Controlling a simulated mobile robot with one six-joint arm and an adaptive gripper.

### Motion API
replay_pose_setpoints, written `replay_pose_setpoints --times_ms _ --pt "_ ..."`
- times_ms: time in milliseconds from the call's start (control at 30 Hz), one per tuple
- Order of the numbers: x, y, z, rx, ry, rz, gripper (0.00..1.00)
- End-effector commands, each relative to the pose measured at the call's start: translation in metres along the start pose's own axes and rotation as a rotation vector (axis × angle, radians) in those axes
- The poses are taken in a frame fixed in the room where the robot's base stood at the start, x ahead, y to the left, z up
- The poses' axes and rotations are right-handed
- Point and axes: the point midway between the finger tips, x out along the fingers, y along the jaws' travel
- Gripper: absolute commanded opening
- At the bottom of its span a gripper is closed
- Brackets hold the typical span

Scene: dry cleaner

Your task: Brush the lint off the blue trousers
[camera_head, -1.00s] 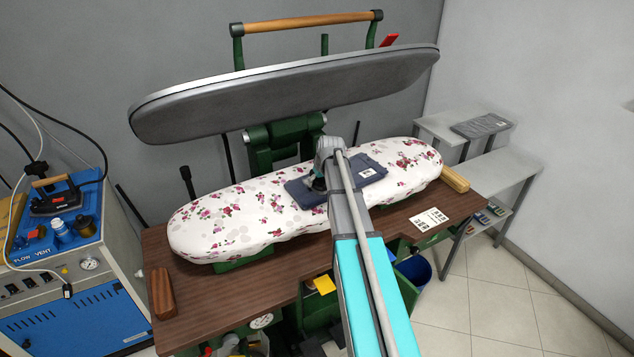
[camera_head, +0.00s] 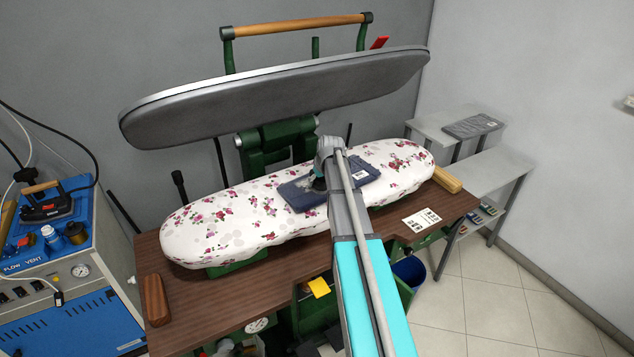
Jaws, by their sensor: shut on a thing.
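The blue trousers (camera_head: 297,196) lie folded in a flat rectangle on the flowered pressing board, with a small white label near their right end. A pale greyish patch shows on them beside my gripper. My gripper (camera_head: 319,184) points down at the middle of the trousers, at or just above the cloth. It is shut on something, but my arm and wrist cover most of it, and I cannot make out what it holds. I cannot tell whether the held thing touches the cloth.
The raised grey press head (camera_head: 280,92) hangs behind the flowered board (camera_head: 215,225). The brown table (camera_head: 240,292) carries a dark wooden block (camera_head: 155,299), a pale wooden block (camera_head: 447,179) and a white card (camera_head: 422,219). A blue steam unit (camera_head: 75,270) stands left, grey shelves (camera_head: 480,180) right.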

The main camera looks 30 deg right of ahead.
Motion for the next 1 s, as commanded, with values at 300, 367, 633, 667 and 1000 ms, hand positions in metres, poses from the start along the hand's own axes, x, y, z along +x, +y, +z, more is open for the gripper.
replay_pose_setpoints --times_ms 300,367,633,667,1000 --pt "0.001 0.010 0.000 0.000 0.000 0.000 0.40" --pt "0.001 0.010 0.000 0.000 0.000 0.000 0.40" --pt "0.001 0.011 0.000 0.001 0.000 0.001 0.40" --pt "0.001 0.013 -0.001 0.001 0.000 0.001 0.40" --pt "0.003 0.032 -0.002 0.001 -0.001 0.001 0.40"
